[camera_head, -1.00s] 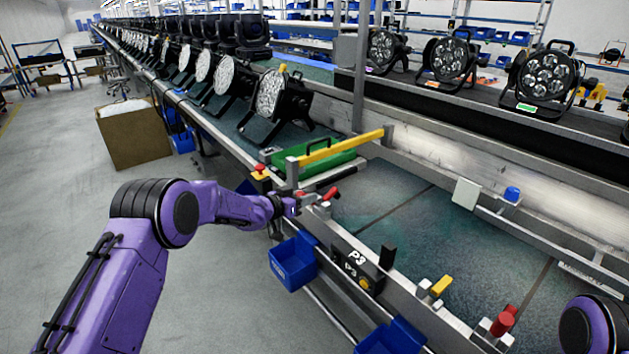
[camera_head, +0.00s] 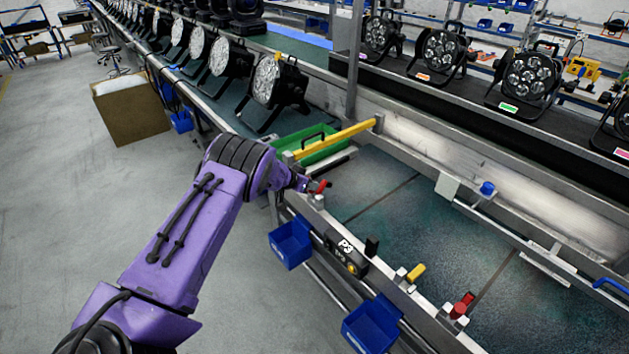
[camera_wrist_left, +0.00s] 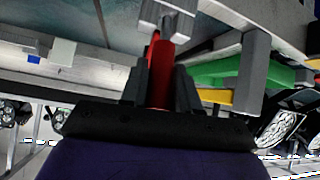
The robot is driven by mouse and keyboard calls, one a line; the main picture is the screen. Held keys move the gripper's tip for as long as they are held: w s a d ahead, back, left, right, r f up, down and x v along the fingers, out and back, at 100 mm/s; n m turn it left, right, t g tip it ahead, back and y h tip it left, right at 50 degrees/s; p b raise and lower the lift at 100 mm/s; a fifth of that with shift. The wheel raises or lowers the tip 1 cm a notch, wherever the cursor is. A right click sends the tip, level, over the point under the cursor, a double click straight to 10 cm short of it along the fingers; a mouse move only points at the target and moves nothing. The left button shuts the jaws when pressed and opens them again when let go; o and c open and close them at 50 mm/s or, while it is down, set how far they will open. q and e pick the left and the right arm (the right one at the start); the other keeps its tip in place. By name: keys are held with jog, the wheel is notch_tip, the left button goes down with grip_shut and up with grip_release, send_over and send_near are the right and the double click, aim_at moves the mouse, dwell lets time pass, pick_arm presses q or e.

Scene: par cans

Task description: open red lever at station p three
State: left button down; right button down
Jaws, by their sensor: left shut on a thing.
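The red lever (camera_head: 320,186) is near the P3 label plate (camera_head: 346,254), on the front rail at the left end of the station. My left gripper (camera_head: 305,184) is at the lever. In the left wrist view the red lever (camera_wrist_left: 160,75) stands between the two dark fingers of my left gripper (camera_wrist_left: 160,85), which are shut on it. The lever's base is a grey metal block (camera_wrist_left: 168,18). The fingers partly hide the lever in the head view. My right gripper is not in view.
Blue bins (camera_head: 290,243) hang below the front rail. Another red lever (camera_head: 462,304) and a yellow lever (camera_head: 415,273) are farther right. The belt surface (camera_head: 420,220) is clear.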

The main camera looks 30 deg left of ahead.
pick_arm(q)
jog(key=c, duration=0.9)
grip_release()
jog(key=shift+w, duration=0.1)
jog(key=b+v, duration=0.1)
jog(key=v, duration=0.9)
jog(key=shift+r, duration=0.2)
